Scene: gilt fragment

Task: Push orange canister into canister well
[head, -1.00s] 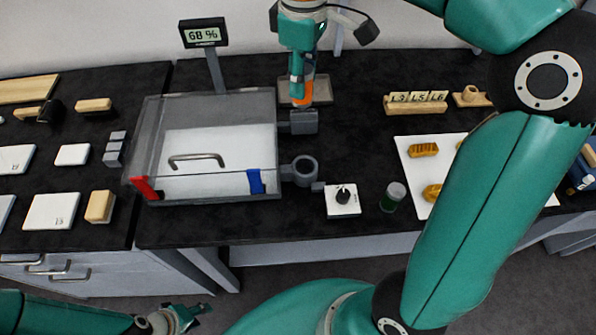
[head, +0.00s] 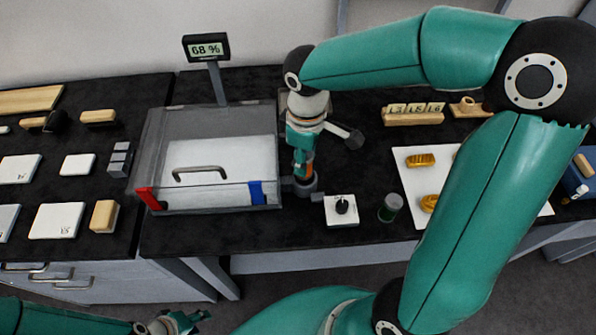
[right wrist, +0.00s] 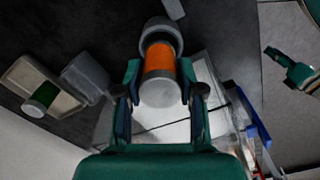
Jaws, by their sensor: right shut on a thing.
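The orange canister (head: 309,158) is upright in my right gripper (head: 301,160), directly above the grey canister well (head: 306,187) at the front right corner of the clear box. In the right wrist view the orange canister (right wrist: 160,62) has a grey end cap towards the camera, and the gripper fingers (right wrist: 160,100) are on both sides of it. Its far end lines up with the round mouth of the well (right wrist: 158,30); I cannot tell how far inside it is. My left gripper (head: 180,323) is low at the front left, away from the table; its finger opening is unclear.
The clear box (head: 150,170) with a handled white panel stands left of the well. A white dial block (head: 341,212) and a green canister (head: 390,208) are to the right. A tray (right wrist: 22,72) with a green-sided cylinder shows in the right wrist view.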

